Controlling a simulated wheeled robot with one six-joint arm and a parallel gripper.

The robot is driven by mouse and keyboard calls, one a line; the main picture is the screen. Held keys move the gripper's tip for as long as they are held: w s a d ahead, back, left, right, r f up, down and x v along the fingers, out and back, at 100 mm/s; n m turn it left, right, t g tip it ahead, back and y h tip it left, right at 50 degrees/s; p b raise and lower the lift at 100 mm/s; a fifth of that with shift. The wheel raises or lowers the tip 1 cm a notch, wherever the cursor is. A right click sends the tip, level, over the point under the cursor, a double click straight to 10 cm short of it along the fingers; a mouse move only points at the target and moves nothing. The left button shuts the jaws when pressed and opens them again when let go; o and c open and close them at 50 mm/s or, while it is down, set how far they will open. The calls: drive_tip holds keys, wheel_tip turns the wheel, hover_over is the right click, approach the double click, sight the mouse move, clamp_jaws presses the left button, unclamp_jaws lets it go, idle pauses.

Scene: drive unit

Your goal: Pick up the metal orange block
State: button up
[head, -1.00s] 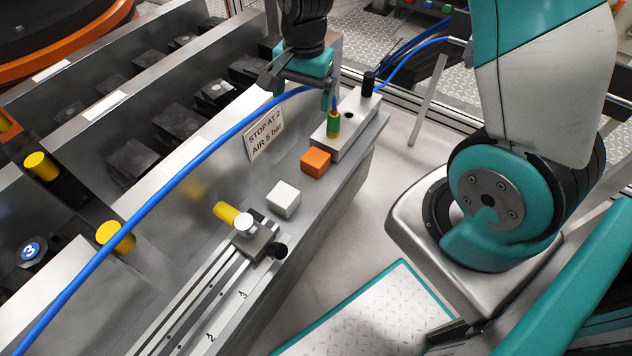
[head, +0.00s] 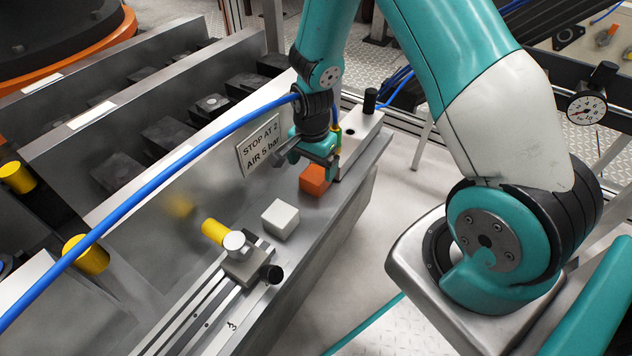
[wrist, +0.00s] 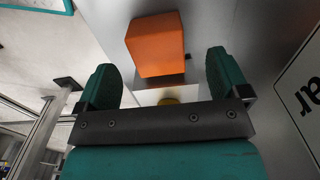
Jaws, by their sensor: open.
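The orange block (head: 313,181) sits on the grey metal ledge, its upper part partly covered by my gripper in the head view. My gripper (head: 309,168) is open and empty, low over the ledge right beside the block. In the wrist view the block (wrist: 156,44) appears between and just beyond the two teal fingers of my gripper (wrist: 162,62), with a gap on both sides. I see no finger touching it.
A white block (head: 281,218) stands nearer on the ledge. A slide rail with a yellow-tipped clamp (head: 240,255) lies nearer still. A metal fitting block (head: 362,128) is behind the gripper. A blue hose (head: 170,180) arcs across, and a sign (head: 260,145) stands left.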

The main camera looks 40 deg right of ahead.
sight(315, 173)
drive_tip(key=f, duration=0.1)
drive_tip(key=f+b, duration=0.1)
drive_tip(key=f, duration=0.1)
drive_tip(key=f+b, duration=0.1)
drive_tip(key=f, duration=0.1)
drive_tip(key=shift+d+f, duration=0.1)
drive_tip(key=shift+d, duration=0.3)
drive_tip(key=c, duration=1.3)
